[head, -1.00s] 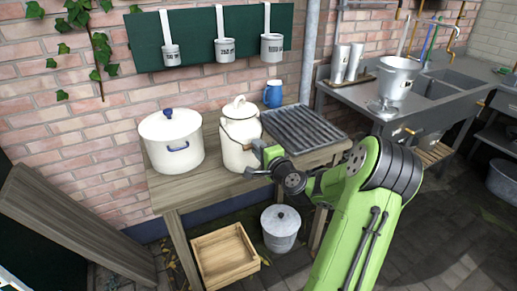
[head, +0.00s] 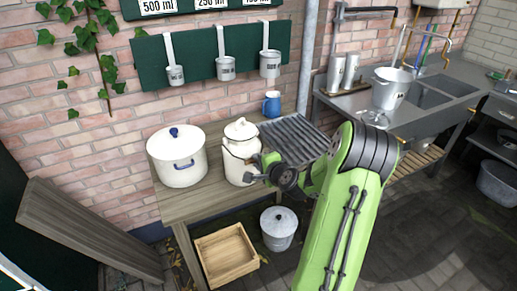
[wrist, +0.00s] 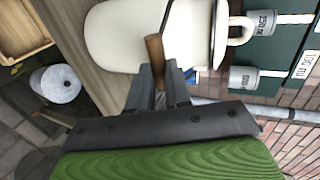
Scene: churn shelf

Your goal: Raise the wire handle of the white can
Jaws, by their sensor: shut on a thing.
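The white can (head: 238,168) stands upright on the wooden table, its lid (head: 241,130) on. In the wrist view the can's pale body (wrist: 115,38) fills the upper middle, with the lid rim to the right. My gripper (head: 260,165) is at the can's right front side. In the wrist view my gripper (wrist: 160,76) is shut on the brown wooden grip (wrist: 154,48) of the wire handle. The grip is beside the can's body, below the lid. Most of the wire is hidden or too thin to make out.
A white pot (head: 177,165) stands left of the can. A dark ribbed rack (head: 300,138) lies to the right, with a blue mug (head: 271,104) behind. Measuring cups hang from a green board (head: 200,65) above. A wooden crate (head: 226,255) and a lidded bucket (head: 279,235) sit below.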

